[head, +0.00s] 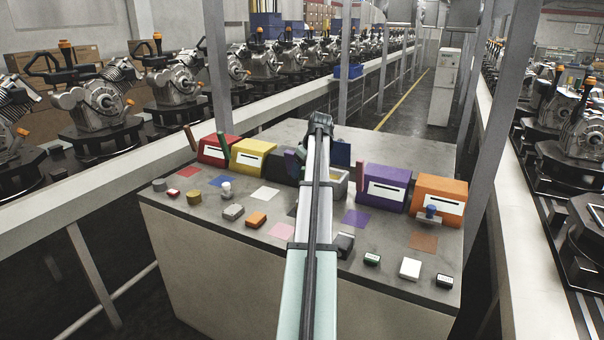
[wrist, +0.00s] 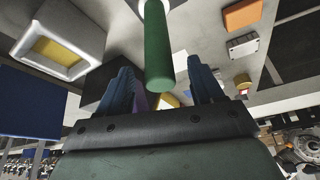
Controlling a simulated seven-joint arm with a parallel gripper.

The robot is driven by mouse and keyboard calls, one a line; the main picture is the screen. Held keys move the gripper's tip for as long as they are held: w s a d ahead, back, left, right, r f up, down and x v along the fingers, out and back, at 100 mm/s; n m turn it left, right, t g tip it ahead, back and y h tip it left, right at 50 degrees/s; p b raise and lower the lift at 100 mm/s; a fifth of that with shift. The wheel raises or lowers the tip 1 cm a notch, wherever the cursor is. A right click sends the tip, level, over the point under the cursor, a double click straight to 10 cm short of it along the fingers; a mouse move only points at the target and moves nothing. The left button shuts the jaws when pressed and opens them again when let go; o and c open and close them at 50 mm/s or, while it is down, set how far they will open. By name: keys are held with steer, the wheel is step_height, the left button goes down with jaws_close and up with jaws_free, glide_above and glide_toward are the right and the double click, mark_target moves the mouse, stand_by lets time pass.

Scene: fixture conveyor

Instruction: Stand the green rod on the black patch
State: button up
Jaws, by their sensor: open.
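The green rod (wrist: 158,48) shows in the wrist view, running down from the top edge to a rounded end between my fingers. A white piece meets its upper end; whether the rod stands or hangs there I cannot tell. My gripper (wrist: 160,68) is open, with one blue finger on each side of the rod and gaps between. In the head view my arm hides the gripper, and I cannot make out the rod there. A dark patch (head: 293,211), which looks like the black patch, lies on the table just left of my arm, partly covered by it.
Red (head: 217,150), yellow (head: 250,157), purple (head: 383,187) and orange (head: 439,199) boxes line the back of the table. Small blocks, including an orange block (head: 256,219), and coloured patches, such as a purple patch (head: 356,218), lie in front. Bare tabletop shows between them.

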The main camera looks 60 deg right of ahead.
steer(key=v, duration=1.1)
steer(key=shift+r, duration=0.4)
steer(key=shift+s, duration=0.1)
stand_by(0.3)
